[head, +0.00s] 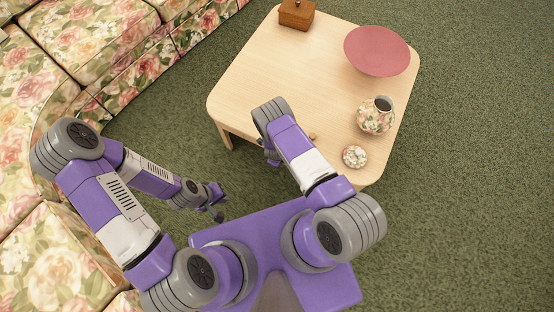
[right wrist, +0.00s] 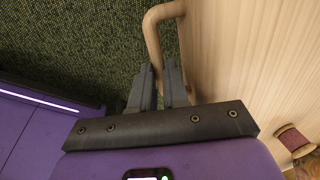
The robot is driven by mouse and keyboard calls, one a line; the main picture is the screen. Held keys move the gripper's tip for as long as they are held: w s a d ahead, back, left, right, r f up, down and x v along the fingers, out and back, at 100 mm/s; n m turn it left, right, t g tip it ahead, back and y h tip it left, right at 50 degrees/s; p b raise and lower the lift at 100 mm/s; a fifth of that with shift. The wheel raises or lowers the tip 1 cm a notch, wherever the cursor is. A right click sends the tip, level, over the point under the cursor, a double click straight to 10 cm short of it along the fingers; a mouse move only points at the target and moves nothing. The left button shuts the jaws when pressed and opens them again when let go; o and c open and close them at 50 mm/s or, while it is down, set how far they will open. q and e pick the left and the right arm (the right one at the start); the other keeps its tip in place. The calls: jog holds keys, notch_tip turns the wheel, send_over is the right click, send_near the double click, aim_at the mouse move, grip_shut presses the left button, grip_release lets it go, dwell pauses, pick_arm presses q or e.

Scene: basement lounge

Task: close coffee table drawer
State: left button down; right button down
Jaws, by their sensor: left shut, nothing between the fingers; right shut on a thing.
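The coffee table (head: 270,70) is light wood with rounded corners, in the upper middle of the head view. Its near side, where the drawer would be, is largely hidden by my right arm, so I cannot tell how far the drawer is out. In the right wrist view a curved wooden handle (right wrist: 154,38) stands off a pale wood front (right wrist: 245,60). My right gripper (right wrist: 165,78) is shut on this handle, with its lower end between the fingers. My left gripper (head: 216,209) is shut and empty, over the carpet left of the table.
On the table are a wooden box (head: 297,14), a red bowl (head: 378,52), a floral vase (head: 376,116) and a small round floral dish (head: 355,157). A floral sofa (head: 85,45) runs along the left. Green carpet (head: 470,170) is clear on the right.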

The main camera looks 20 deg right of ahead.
jog(key=shift+w+d, duration=0.15)
jog(key=shift+d, duration=0.05)
jog(key=c, duration=1.2)
grip_release()
jog(key=shift+o, duration=0.4)
jog(key=shift+w, duration=0.1)
jog(key=shift+r, duration=0.1)
jog(key=shift+w+r+p, duration=0.1)
jog(key=shift+r+p, duration=0.35)
jog(key=shift+r, duration=0.15)
notch_tip(320, 180, up, 6)
jog(key=s+a+p, duration=0.1)
jog(key=p, duration=0.3)
jog(key=shift+s+a+r+p, duration=0.15)
jog(key=shift+s+r+p, duration=0.1)
jog(key=shift+p, duration=0.05)
